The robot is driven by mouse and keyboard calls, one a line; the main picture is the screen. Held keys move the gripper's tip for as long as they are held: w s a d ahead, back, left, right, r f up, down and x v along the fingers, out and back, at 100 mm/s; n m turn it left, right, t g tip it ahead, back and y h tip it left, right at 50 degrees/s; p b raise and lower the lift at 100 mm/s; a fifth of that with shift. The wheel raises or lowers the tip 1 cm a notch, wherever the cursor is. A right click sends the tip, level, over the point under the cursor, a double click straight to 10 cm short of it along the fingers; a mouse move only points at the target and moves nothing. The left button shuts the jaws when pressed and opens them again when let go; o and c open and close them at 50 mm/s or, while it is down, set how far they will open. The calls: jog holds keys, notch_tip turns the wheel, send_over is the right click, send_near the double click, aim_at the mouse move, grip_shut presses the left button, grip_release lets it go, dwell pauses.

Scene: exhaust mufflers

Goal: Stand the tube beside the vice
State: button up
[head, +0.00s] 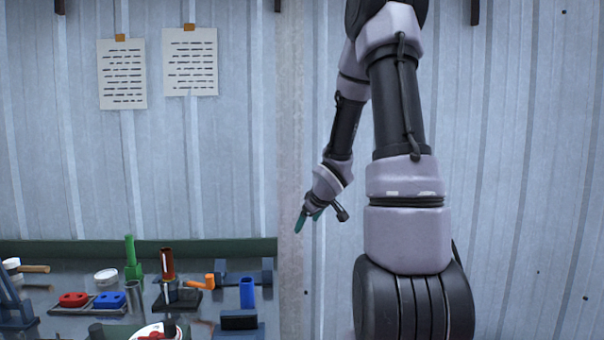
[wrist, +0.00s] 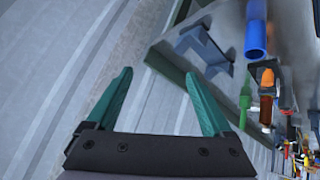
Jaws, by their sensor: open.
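Several tubes are on the workbench in the head view; I cannot tell which one the task means. A blue tube (head: 247,292) stands upright at the right, an orange-brown tube (head: 167,264) stands in a dark holder, and a grey tube (head: 133,298) stands further left. A dark blue block with a black front (head: 239,321) looks like the vice, but I am not sure. My gripper (head: 307,219) is open and empty, in the air right of the bench. In the wrist view my gripper (wrist: 157,78) shows spread green fingers, with the blue tube (wrist: 256,40) beyond.
The workbench (head: 70,282) is crowded. A green post (head: 132,260), an orange tool (head: 203,281), red (head: 74,299) and blue (head: 109,299) parts and a white round container (head: 106,276) stand on it. A dark blue bracket (wrist: 204,50) is near the bench's rear edge. A wall rises behind.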

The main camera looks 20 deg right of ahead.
jog(key=s+a+r+m+h, duration=0.1)
jog(key=s+a+r+m, duration=0.15)
jog(key=s+r, duration=0.35)
jog(key=s+a+r+m+h, duration=0.1)
jog(key=s+a+r+m, duration=0.15)
jog(key=s+r, duration=0.4)
jog(key=s+a+r+m+y, duration=0.1)
jog(key=s+a+r+y, duration=0.1)
jog(key=s, duration=0.5)
jog(key=s+a+r+m+g+y, duration=0.1)
jog(key=s+a+r+m+y, duration=0.1)
jog(key=s+a+r, duration=0.3)
jog(key=shift+s+a+r+m, duration=0.2)
jog(key=shift+s+a+m, duration=0.1)
jog(key=shift+s+a, duration=0.65)
jog(key=shift+d, duration=0.15)
